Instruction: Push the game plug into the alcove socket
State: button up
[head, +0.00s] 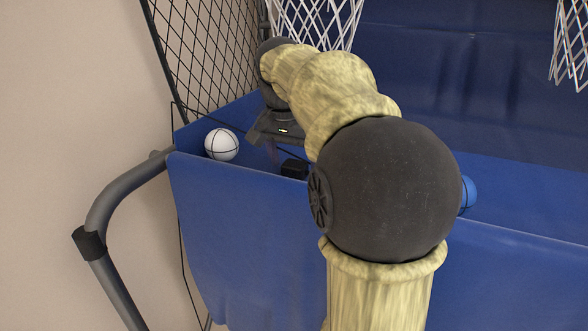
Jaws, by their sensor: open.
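A small black block (294,168), which looks like the game plug, lies on the blue fabric just behind the front panel's top edge. Its lower part is hidden by that edge, and its prongs cannot be made out. My gripper (266,150) is open, pointing down just left of and above the block, with a visible gap in the picture. My arm hides part of the gripper's right side, and whether it touches anything is unclear. A thin black cord (182,250) hangs down the left side of the game. No alcove socket is seen.
A white ball (221,144) sits left of my gripper, and a blue ball (468,192) shows partly behind my arm. Black side netting (205,55), a white hoop net (318,22) and a grey tube frame (112,205) stand close by. The blue front panel (235,235) forms a raised edge.

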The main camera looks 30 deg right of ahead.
aim_at(294, 163)
dwell(0.3)
jog(key=c, duration=1)
jog(key=shift+r, duration=0.1)
notch_tip(294, 163, up, 8)
jog(key=shift+w+r, duration=0.1)
jog(key=shift+r, duration=0.85)
